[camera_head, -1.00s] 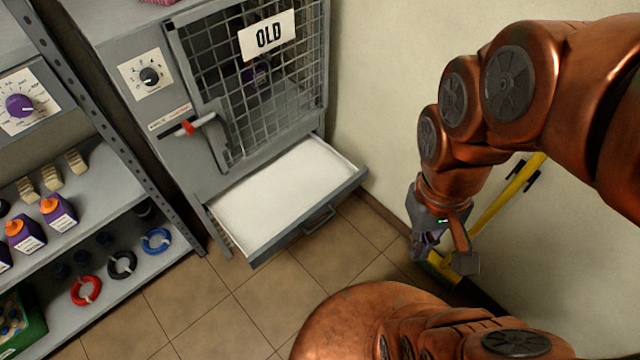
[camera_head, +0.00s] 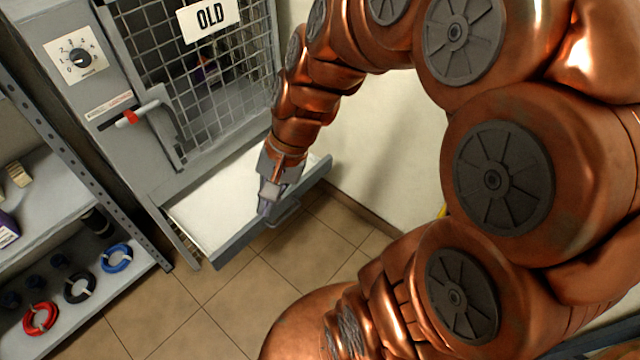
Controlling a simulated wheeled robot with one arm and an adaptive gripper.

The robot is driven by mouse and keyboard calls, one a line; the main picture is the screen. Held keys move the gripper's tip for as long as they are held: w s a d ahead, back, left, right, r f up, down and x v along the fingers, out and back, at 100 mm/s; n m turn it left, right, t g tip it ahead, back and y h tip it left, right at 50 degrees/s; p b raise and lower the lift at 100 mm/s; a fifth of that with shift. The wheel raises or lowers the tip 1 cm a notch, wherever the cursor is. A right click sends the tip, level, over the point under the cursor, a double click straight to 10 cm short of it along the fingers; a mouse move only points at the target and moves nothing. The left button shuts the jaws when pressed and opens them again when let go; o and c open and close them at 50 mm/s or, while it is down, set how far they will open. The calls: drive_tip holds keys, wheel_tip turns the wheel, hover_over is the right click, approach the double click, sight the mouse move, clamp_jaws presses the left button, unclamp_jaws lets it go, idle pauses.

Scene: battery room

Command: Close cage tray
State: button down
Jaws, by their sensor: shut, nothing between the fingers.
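The cage tray (camera_head: 197,222) is a white-bottomed drawer with a grey front, pulled out below the grey mesh cage (camera_head: 200,90) with an "OLD" sign. My gripper (camera_head: 266,205) is shut and empty, pointing down at the tray's front edge, close to the handle. I cannot tell whether it touches the front. My gripper and forearm hide part of the tray's right side.
A shelf (camera_head: 75,315) at the left holds coiled red, black and blue cables. A red-tipped lever (camera_head: 132,117) and a dial (camera_head: 79,58) sit on the cabinet face. Tiled floor (camera_head: 250,290) lies open before the tray; a wall stands at the right.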

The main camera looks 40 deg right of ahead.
drive_tip(key=w+d+f+m+t+y+b, duration=0.1)
drive_tip(key=w+d+f+m+t+b, duration=0.4)
drive_tip(key=w+d+f+m+b, duration=0.75)
drive_tip(key=w+d+f+m+t+h+b, duration=0.3)
drive_tip(key=d+f+m+b, duration=0.5)
drive_tip(key=d+f+m, duration=0.85)
drive_tip(key=n+t+b, duration=0.1)
drive_tip(key=n+b, duration=0.3)
drive_tip(key=b, duration=0.1)
approach(316, 172)
drive_tip(key=x, duration=0.4)
drive_tip(key=s+f+x, duration=0.1)
drive_tip(key=x, duration=0.1)
drive_tip(key=shift+w+r, duration=0.2)
drive_tip(key=shift+w, duration=0.4)
drive_tip(key=shift+w+p, duration=0.1)
drive_tip(key=shift+p, duration=0.2)
